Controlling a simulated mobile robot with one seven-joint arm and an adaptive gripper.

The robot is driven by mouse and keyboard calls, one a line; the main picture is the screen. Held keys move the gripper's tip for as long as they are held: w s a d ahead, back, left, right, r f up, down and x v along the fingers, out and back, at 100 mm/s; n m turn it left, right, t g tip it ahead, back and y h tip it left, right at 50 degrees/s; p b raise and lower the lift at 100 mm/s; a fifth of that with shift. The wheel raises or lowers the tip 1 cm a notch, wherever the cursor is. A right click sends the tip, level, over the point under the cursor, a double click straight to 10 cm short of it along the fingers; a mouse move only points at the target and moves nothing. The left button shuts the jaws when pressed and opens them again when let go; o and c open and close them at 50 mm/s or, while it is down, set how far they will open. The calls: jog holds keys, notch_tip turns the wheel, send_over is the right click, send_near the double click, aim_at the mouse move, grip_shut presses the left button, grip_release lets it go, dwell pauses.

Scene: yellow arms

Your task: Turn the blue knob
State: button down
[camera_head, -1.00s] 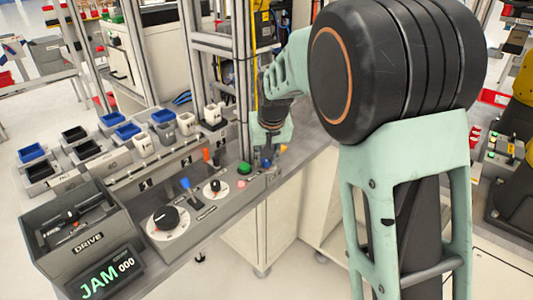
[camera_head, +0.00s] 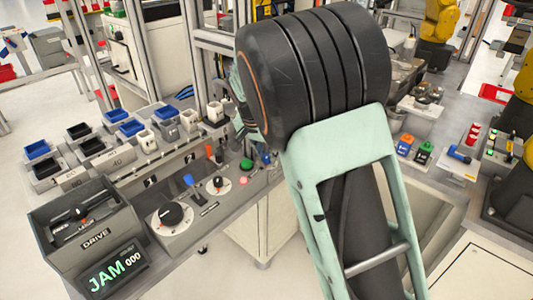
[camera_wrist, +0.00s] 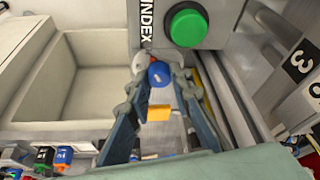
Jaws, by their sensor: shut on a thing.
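The blue knob (camera_wrist: 158,74) is at the upper middle of the wrist view, beside the INDEX label on a grey panel. My gripper (camera_wrist: 160,72) has a fingertip on either side of it and is shut on the knob. The white mark on the knob's face is small. In the head view the blue knob (camera_head: 266,158) shows at the far end of the control panel, just under my arm. My arm hides most of the gripper there.
A green button (camera_wrist: 187,28) sits close to the knob. The panel (camera_head: 205,207) also carries a black dial (camera_head: 172,215) and a blue-tipped lever (camera_head: 188,180). A DRIVE box (camera_head: 85,220) and a screen reading JAM 000 (camera_head: 113,272) stand at front left.

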dwell(0.3)
jog(key=c, duration=2)
grip_release()
jog(key=v, duration=1.2)
jog(key=shift+w+r, duration=0.1)
